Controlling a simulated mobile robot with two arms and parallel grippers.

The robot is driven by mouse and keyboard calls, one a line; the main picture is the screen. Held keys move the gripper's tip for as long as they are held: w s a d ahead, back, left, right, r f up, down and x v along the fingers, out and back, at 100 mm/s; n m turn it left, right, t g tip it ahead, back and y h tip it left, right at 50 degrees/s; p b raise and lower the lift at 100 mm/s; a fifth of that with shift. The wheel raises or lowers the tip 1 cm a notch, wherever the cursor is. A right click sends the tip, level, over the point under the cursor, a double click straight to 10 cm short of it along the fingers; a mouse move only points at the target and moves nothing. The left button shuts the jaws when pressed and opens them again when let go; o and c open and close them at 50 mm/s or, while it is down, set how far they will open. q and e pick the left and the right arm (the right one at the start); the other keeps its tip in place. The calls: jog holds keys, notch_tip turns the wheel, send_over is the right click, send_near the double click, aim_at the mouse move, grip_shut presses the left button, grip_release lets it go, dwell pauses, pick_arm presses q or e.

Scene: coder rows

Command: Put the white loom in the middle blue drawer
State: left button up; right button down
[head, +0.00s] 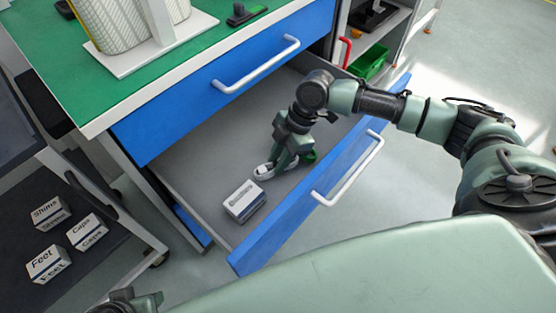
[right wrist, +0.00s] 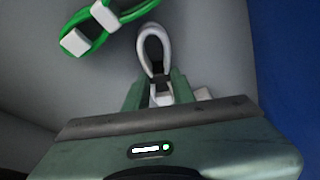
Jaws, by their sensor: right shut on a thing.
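The middle blue drawer (head: 290,205) is pulled open, its grey inside showing. My right gripper (head: 277,163) reaches down into it and is shut on the white loom (head: 263,172). In the right wrist view the white loom (right wrist: 152,42) sticks out as a loop beyond my right fingertips (right wrist: 156,92). It is low over the drawer floor; I cannot tell whether it touches. A part that looks like my left gripper (head: 130,302) shows at the bottom left edge, its jaws unclear.
A green loom (right wrist: 112,22) with white connectors lies in the drawer beside the gripper. A small white box (head: 244,202) stands in front. The upper blue drawer (head: 225,85) is shut. A dark cart with labelled boxes (head: 48,263) stands at left.

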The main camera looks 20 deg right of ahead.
jog(key=c, duration=1.2)
grip_release()
jog(key=shift+o, duration=0.2)
jog(key=p+v, duration=0.2)
jog(key=v, duration=0.6)
jog(key=shift+r+p, duration=0.25)
jog(key=shift+p, duration=0.05)
pick_arm(q)
jog(key=x, duration=0.2)
jog(key=shift+w+d+f+p, duration=0.1)
jog(key=shift+f+p, duration=0.25)
jog(key=shift+p, duration=0.05)
pick_arm(e)
jog(key=v, duration=0.3)
jog(key=shift+d+r, duration=0.25)
jog(key=shift+r, duration=0.05)
pick_arm(q)
jog(key=shift+g, duration=0.3)
